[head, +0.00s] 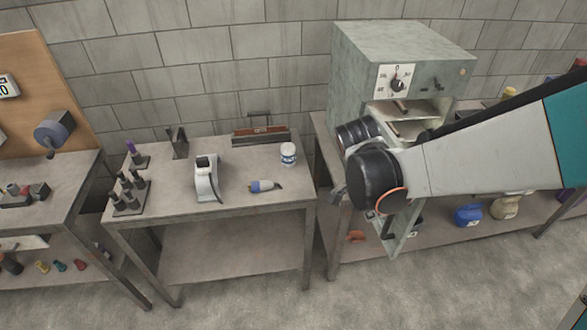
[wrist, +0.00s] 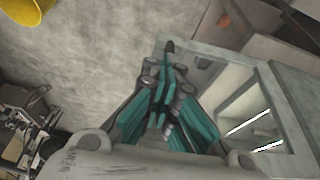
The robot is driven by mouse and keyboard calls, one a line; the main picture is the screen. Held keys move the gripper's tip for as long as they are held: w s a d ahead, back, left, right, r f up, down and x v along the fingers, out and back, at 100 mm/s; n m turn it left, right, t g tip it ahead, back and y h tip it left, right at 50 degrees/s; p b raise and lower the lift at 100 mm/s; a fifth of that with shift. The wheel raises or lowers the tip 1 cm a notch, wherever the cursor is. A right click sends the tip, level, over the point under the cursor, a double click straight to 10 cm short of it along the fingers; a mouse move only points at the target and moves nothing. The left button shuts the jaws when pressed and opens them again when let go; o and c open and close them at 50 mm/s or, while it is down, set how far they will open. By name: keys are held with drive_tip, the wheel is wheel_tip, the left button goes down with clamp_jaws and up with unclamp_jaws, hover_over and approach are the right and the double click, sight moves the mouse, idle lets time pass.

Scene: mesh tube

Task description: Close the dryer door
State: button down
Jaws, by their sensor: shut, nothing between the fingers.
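The dryer (head: 350,75) is a grey-green box with a dial panel, standing on a bench at the right. Its front is open and shelves show inside. The dryer door (head: 405,235) stands open, with its lower part visible below my arm and the rest hidden behind it. In the wrist view a pale framed panel (wrist: 205,48), which seems to be the door, lies beside and behind my gripper. My gripper (wrist: 168,50) is shut and empty, its tips near this frame's upper left corner. I cannot tell whether they touch it. In the head view my wrist mostly hides the gripper.
A workbench (head: 230,215) to the left holds a white device (head: 206,178), a white jar (head: 288,153) and a tube rack (head: 128,195). Blue (head: 468,215) and tan (head: 505,207) containers stand on the lower shelf at right. A yellow bin (wrist: 25,10) and open floor show in the wrist view.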

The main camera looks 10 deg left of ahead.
drive_tip(key=b, duration=0.6)
hover_over(383, 231)
drive_tip(key=s+d, duration=0.2)
wheel_tip(383, 231, down, 9)
drive_tip(key=shift+s+h, duration=0.2)
drive_tip(key=shift+h, duration=0.1)
drive_tip(key=shift+d, duration=0.15)
